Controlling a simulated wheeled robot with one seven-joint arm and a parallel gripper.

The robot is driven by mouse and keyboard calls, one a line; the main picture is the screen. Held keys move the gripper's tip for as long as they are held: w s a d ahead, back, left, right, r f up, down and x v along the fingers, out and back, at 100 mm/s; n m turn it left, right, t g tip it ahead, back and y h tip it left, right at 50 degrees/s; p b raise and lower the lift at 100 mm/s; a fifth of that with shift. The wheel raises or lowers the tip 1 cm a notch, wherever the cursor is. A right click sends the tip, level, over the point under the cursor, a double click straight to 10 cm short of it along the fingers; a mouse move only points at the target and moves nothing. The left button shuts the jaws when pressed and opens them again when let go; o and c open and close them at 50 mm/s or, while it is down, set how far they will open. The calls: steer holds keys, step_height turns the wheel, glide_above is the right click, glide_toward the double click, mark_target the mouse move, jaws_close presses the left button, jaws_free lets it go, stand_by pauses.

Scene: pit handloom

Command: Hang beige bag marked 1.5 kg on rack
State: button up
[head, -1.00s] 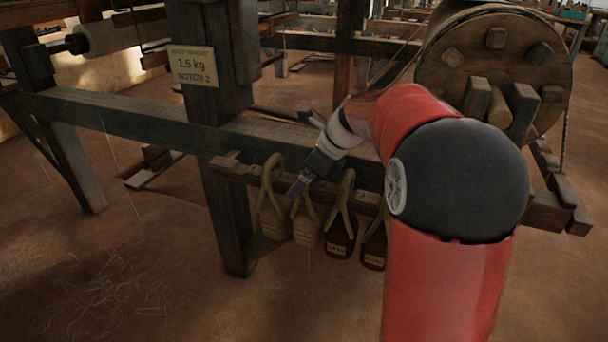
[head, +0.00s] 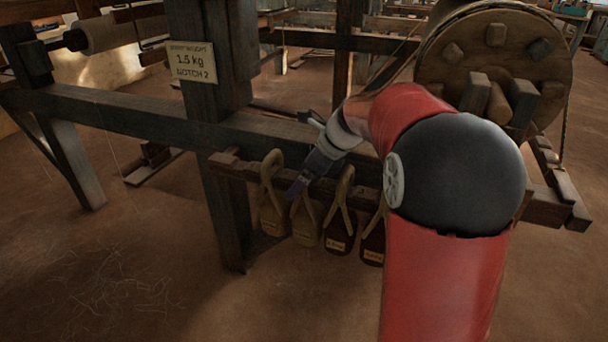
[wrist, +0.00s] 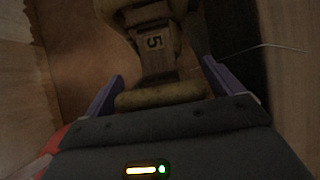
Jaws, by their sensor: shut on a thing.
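My gripper (head: 296,189) is at the rail, at the loop of the second bag from the left, a beige bag (head: 306,224). The rest of the label is not readable. The bag hangs upright below the rack rail (head: 250,174); whether its loop is still on a peg is hidden. A second beige bag (head: 272,212) hangs close on the left.
Two dark red-brown bags (head: 339,232) hang close to the right, the far one partly behind my arm. A long loom beam (head: 120,115) runs above the rail. Floor in front is clear.

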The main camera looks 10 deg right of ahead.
stand_by(0.3)
steer(key=o, duration=1.7)
steer(key=shift+o, duration=0.2)
steer(key=shift+f, duration=0.2)
steer(key=p+v, duration=0.1)
steer(key=v, duration=0.7)
steer(key=shift+a+r, duration=0.1)
steer(key=s+a+f+n+t+h, duration=0.1)
steer(key=s+n+h, duration=0.1)
steer(key=s+n, duration=1)
steer(key=s+a+f+n+h+p, duration=0.1)
steer(key=s+a+f+n+h, duration=0.1)
steer(key=s+n, duration=1.1)
steer(key=shift+s+a+t+h+p, duration=0.2)
steer(key=shift+s+t+h+p, duration=0.15)
steer(key=shift+s+h, duration=0.35)
